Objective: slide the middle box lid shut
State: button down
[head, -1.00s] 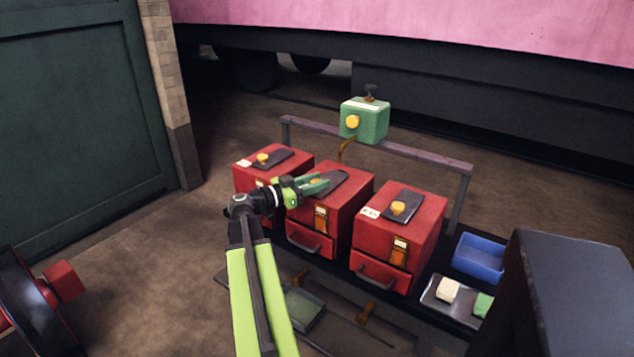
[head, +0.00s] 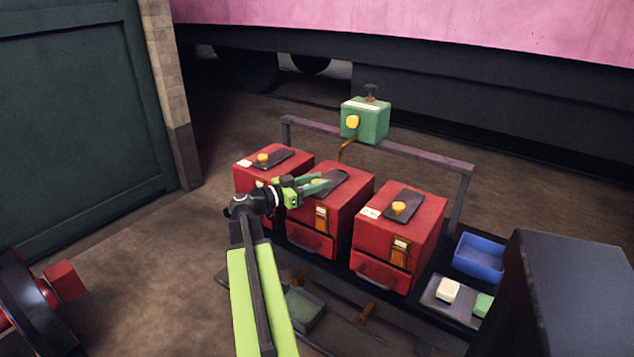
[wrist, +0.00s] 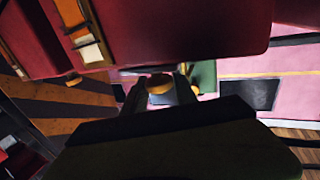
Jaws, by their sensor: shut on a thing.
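The middle red box (head: 352,203) stands between two like boxes, with a drawer handle and an orange-brown latch on its front. Its dark sliding lid (head: 337,179) lies on the top face, partly hidden by my gripper. My gripper (head: 321,182) reaches in from the left, low over that top. Its green fingers are shut on the lid's yellow knob (head: 315,182), which is mostly covered. In the wrist view the yellow knob (wrist: 159,83) shows between the two dark fingers. How much of the opening the lid covers cannot be told.
The left red box (head: 274,162) and right red box (head: 408,225) each carry a dark lid with a yellow knob. A green box (head: 369,121) sits by the rail (head: 417,156) behind. A blue tray (head: 479,258) is at right. Brown floor lies left.

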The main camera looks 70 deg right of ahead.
aim_at(323, 177)
jog(key=d, duration=0.3)
jog(key=shift+s, duration=0.4)
jog(key=shift+r, duration=0.1)
jog(key=c, duration=1)
grip_release()
jog(key=shift+s+d, duration=0.1)
jog(key=shift+c, duration=0.2)
jog(key=v, duration=1.7)
jog(key=shift+w+a, duration=0.2)
jog(key=shift+w, duration=0.05)
